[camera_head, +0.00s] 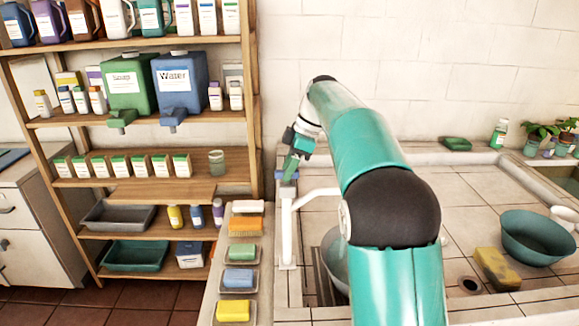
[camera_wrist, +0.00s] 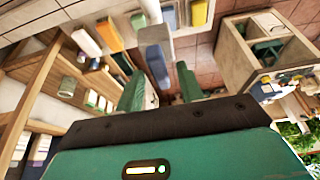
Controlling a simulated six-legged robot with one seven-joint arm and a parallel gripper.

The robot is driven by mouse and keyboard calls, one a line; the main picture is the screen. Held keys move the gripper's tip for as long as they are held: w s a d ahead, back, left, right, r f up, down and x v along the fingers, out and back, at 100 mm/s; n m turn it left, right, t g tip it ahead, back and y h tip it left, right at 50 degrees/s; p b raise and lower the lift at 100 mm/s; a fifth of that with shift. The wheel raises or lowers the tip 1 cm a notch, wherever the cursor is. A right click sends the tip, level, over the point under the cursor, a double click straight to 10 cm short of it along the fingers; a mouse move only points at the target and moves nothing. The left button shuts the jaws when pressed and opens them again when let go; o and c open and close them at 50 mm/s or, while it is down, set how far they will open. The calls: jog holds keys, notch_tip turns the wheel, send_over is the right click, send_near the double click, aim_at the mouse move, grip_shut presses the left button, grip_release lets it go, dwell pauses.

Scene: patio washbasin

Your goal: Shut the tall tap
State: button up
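The tall tap (camera_head: 287,228) is a white upright pipe with a spout reaching right, at the left edge of the tiled basin. Its blue handle (camera_head: 287,175) is on top. In the wrist view the blue handle (camera_wrist: 154,52) shows just beyond and between the fingers, with white pipe behind it. My gripper (camera_head: 291,167) is right at the handle in the head view, pointing down. In the wrist view my gripper (camera_wrist: 161,85) has its green fingers apart with a gap between them. Contact with the handle cannot be told. My arm hides part of the basin.
A wooden shelf (camera_head: 150,121) with bottles and dispensers stands at left. A metal bowl (camera_head: 335,258) sits under the spout, partly hidden. A teal bowl (camera_head: 537,240) and yellow sponge (camera_head: 496,268) lie at right.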

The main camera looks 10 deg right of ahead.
grip_shut()
jog(key=shift+m, duration=0.4)
jog(key=m+t, duration=0.1)
jog(key=m, duration=0.2)
jog(key=shift+s+a+r+m+t+h, duration=0.1)
jog(key=shift+s+m+t+h, duration=0.05)
jog(key=shift+m+t+h, duration=0.2)
jog(key=m+t+h, duration=0.1)
jog(key=m, duration=0.3)
jog(key=shift+s+a, duration=0.1)
jog(key=m+h, duration=0.1)
jog(key=m, duration=0.1)
jog(key=m+t+h, duration=0.1)
jog(key=m, duration=0.2)
jog(key=shift+a+m, duration=0.15)
jog(key=shift+m, duration=0.2)
jog(key=shift+m+h, duration=0.75)
jog(key=shift+m, duration=1.15)
